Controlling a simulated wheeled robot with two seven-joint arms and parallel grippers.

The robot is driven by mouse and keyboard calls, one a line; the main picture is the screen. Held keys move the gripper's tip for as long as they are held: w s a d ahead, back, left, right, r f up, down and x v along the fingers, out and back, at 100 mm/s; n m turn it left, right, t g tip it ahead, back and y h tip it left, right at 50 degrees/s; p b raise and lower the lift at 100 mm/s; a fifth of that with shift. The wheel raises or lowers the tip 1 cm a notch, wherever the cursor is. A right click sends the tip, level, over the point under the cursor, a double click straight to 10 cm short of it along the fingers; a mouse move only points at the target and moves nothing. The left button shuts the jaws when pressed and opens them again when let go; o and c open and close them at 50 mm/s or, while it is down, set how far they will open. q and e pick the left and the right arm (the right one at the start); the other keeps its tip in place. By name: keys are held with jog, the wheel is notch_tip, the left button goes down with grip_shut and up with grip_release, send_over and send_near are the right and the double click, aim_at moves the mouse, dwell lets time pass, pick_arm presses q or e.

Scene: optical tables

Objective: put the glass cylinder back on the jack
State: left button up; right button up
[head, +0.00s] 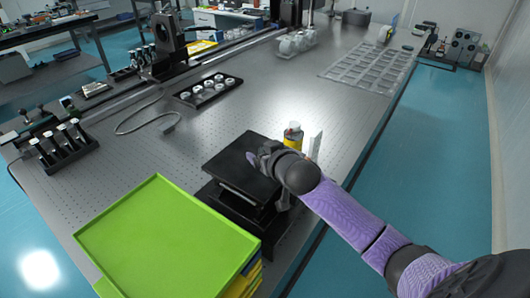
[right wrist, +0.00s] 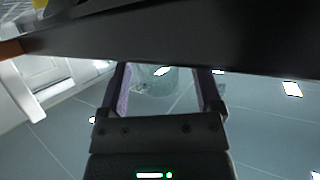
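The black jack (head: 236,171) stands near the table's right front edge, its flat top plate level. My right gripper (head: 258,158) is at the right side of this plate, its fingers close to the plate's edge. A dark flat edge, apparently the jack's plate (right wrist: 190,35), crosses that view and hides part of the cylinder. In the head view the cylinder is hardly visible. My left gripper is out of view.
A green tray (head: 165,240) lies in front of the jack, close to its left side. A black holder with white pieces (head: 208,91) is farther back. The table's middle is clear.

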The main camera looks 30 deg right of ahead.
jog(key=shift+r, duration=0.1)
jog(key=p+v, duration=0.3)
jog(key=v, duration=0.9)
jog(key=s+f+g, duration=0.3)
jog(key=s+f, duration=0.2)
jog(key=f, duration=0.8)
jog(key=s+f+g, duration=0.3)
jog(key=s+f, duration=0.2)
jog(key=f, duration=0.7)
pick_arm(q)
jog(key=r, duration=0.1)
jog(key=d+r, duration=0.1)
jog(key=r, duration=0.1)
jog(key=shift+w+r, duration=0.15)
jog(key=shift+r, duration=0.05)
pick_arm(e)
jog(key=s+a+f+n+g, duration=0.1)
jog(key=s+a+f+g, duration=0.1)
jog(key=s, duration=0.5)
jog(key=s+a+f+n+g, duration=0.1)
jog(key=s+a+f+g, duration=0.1)
jog(key=s+a+f, duration=0.2)
jog(key=s+a+f+n+g+y, duration=0.1)
jog(key=s+a+f+n+g, duration=0.1)
jog(key=s+f, duration=0.6)
jog(key=s+a, duration=0.1)
jog(key=s, duration=0.3)
jog(key=shift+s+f+g, duration=0.15)
jog(key=shift+s+g, duration=0.05)
jog(key=shift+g, duration=0.1)
